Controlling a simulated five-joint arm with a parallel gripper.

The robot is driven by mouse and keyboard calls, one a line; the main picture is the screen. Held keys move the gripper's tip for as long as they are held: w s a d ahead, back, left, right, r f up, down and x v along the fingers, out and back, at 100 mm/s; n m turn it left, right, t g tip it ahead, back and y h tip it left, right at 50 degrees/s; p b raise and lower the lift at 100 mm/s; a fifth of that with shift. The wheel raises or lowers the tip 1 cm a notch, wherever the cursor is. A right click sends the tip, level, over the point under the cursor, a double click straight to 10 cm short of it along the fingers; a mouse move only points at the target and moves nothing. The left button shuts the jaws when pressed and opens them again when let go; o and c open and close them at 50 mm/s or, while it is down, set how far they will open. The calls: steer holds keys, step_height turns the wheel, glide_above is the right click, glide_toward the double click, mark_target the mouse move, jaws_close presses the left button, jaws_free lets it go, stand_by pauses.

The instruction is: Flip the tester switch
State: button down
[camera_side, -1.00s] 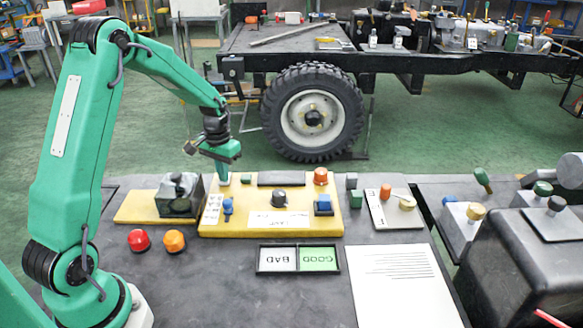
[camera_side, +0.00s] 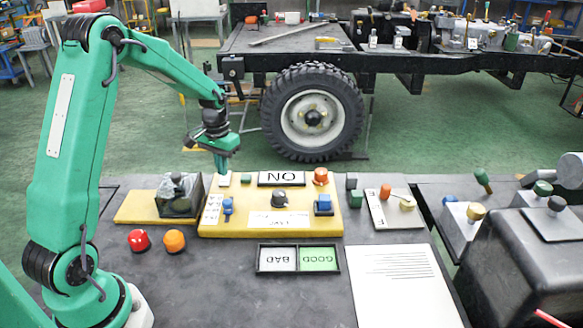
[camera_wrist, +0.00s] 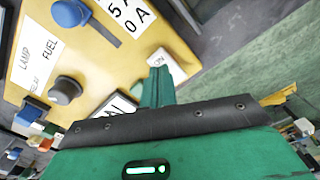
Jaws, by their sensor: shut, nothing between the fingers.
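The yellow tester board (camera_side: 260,209) lies on the dark bench. Its small white switch (camera_side: 225,179) sits at the far left corner and also shows in the wrist view (camera_wrist: 159,58), with small lettering on it. A white display (camera_side: 281,178) on the board shows ON, upside down in the side view; part of it shows in the wrist view (camera_wrist: 115,106). My gripper (camera_side: 221,170) is shut and empty, its tip pointing down right at the switch. In the wrist view the gripper's fingertips (camera_wrist: 158,76) overlap the switch's edge; I cannot tell whether they touch it.
The board also carries a blue lever (camera_side: 228,207), a dark knob (camera_side: 278,198), a blue button (camera_side: 323,204) and an orange lamp (camera_side: 320,176). A clear-sided box (camera_side: 180,196) stands close on the left. Red (camera_side: 139,240) and orange (camera_side: 174,240) buttons lie nearer. The GOOD/BAD tray (camera_side: 298,258) lies in front.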

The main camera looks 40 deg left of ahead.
mark_target(224, 182)
steer(key=shift+r, duration=2.25)
steer(key=shift+r, duration=0.1)
steer(key=s+d+r+m+t, duration=0.1)
steer(key=s+d+r+t, duration=0.2)
steer(key=s+d+r, duration=0.7)
steer(key=s+d+r+m+t, duration=0.2)
steer(key=s+d+r, duration=0.1)
steer(key=s+d, duration=0.5)
steer(key=shift+s+r+t, duration=0.25)
steer(key=shift+s+t, duration=0.05)
steer(key=shift+s, duration=0.75)
